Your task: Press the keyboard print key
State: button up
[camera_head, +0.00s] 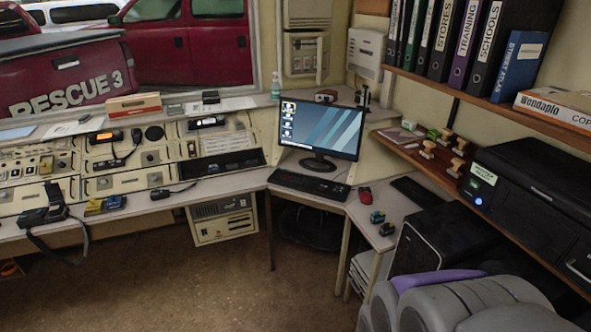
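A black keyboard (308,185) lies flat on the corner desk, just in front of a lit monitor (322,128) with a blue desktop picture. The keyboard is small in view, so I cannot tell its single keys or the print key apart. Grey rounded parts with a purple piece, which look like my own arm, fill the bottom right corner, well in front of and right of the keyboard. I cannot make out gripper fingers there, and nothing of mine touches the keyboard.
A red mouse (365,195) lies right of the keyboard. A black printer (530,200) and wooden stamps (443,151) stand on the right shelf, under a row of binders (468,40). The control console (130,160) runs along the left. Brown floor (180,280) is open in front.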

jog(key=shift+d, duration=0.1)
jog(key=shift+c, duration=0.5)
jog(key=shift+a, duration=0.45)
jog(key=c, duration=0.6)
jog(key=shift+d, duration=0.1)
grip_shut()
jog(key=shift+d, duration=0.2)
jog(key=shift+a, duration=0.1)
